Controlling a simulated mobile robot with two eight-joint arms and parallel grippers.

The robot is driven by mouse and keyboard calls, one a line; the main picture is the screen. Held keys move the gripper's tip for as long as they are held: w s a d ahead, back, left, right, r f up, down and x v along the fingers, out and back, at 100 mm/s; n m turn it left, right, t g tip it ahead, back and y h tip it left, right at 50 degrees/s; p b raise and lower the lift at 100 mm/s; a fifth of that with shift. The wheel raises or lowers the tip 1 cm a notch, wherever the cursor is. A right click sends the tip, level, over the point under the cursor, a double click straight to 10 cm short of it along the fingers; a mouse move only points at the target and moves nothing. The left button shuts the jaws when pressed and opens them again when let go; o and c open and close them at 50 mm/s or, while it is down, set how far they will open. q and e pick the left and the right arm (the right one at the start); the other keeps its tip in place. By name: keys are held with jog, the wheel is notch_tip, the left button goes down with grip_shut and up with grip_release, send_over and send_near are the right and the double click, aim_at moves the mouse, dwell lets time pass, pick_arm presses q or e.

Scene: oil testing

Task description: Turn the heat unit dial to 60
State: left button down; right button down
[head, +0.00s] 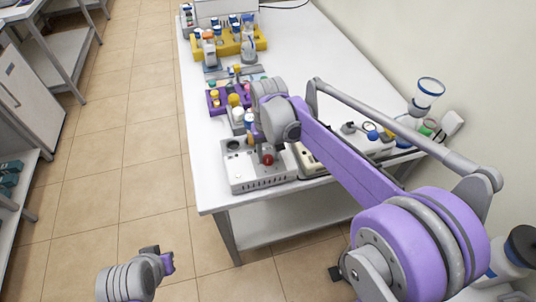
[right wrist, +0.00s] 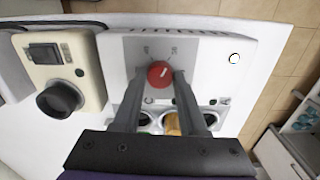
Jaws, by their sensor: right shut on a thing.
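The heat unit (head: 245,178) is a pale grey box at the near end of the white table. Its red dial (head: 268,160) also shows in the right wrist view (right wrist: 160,73), with small printed marks above it. My right gripper (right wrist: 160,78) has its two fingers on either side of the dial and is shut on it. The dial's exact setting is too small to read. In the head view my right wrist partly hides the unit. My left gripper (head: 165,262) hangs low over the floor, away from the table; its finger opening is unclear.
A beige unit with a black knob (right wrist: 60,98) stands beside the heat unit. A yellow-brown item (right wrist: 172,124) sits in one of the heat unit's holes. A purple rack (head: 217,103) and a yellow rack (head: 208,52) stand farther back. The floor left of the table is clear.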

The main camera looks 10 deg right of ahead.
aim_at(268, 158)
jog(key=m, duration=1.2)
jog(key=shift+m, duration=0.3)
dwell(0.4)
jog(key=shift+c, duration=2.2)
grip_release()
notch_tip(268, 158, up, 11)
jog(key=shift+f, duration=0.1)
